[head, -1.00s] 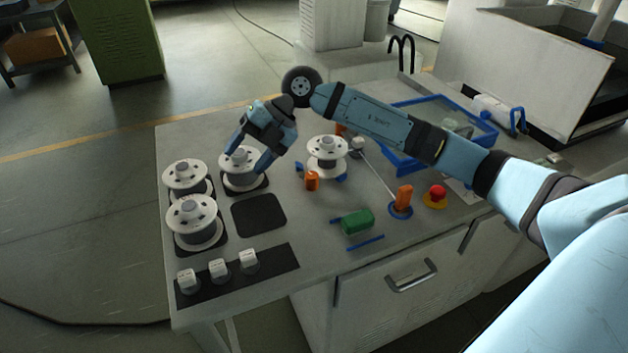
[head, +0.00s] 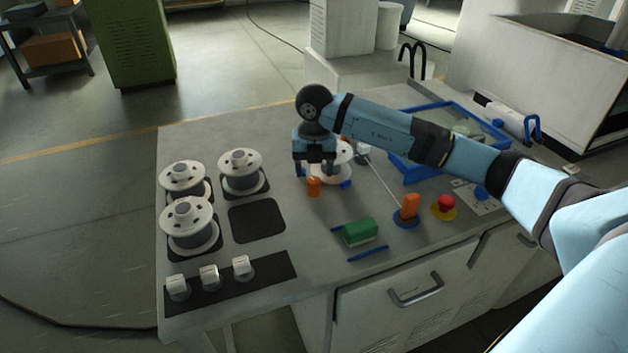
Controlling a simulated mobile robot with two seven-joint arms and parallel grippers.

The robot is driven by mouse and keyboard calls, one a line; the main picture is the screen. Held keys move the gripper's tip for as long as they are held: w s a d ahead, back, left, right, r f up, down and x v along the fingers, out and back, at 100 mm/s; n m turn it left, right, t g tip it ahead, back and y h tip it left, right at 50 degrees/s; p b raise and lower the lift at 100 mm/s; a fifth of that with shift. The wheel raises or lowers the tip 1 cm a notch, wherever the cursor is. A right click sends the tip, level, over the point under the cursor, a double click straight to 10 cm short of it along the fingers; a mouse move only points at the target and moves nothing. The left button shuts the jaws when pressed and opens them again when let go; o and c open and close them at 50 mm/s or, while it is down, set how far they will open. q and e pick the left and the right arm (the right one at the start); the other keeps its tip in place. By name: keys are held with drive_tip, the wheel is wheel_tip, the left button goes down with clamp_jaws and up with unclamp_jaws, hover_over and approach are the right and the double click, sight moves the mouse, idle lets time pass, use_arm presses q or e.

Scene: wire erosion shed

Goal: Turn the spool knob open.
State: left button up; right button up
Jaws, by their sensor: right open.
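A white spool (head: 338,172) sits on a blue holder towards the back middle of the bench. A small orange knob (head: 314,188) stands at its front left; I take this as the spool knob. My right gripper (head: 315,171) points down over the knob and the left side of the spool, with its fingers apart and nothing between them. The gripper hides part of the spool. I cannot tell whether a finger touches the spool or knob. My left gripper is out of view.
Several white spools stand on dark pads at the left, beside an empty dark pad (head: 257,220). White blocks line a black strip (head: 230,285) in front. A green block (head: 358,232), orange handle (head: 410,207), red button (head: 446,203) and blue-rimmed tray (head: 402,168) lie to the right.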

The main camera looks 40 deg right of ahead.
sight(314, 180)
drive_tip(key=shift+f, duration=2.1)
drive_tip(key=shift+c, duration=0.3)
drive_tip(key=c, duration=0.9)
drive_tip(key=shift+o, duration=0.2)
drive_tip(key=n+b, duration=0.1)
drive_tip(key=n, duration=0.3)
drive_tip(key=shift+n+b, duration=0.45)
drive_tip(key=shift+n, duration=0.35)
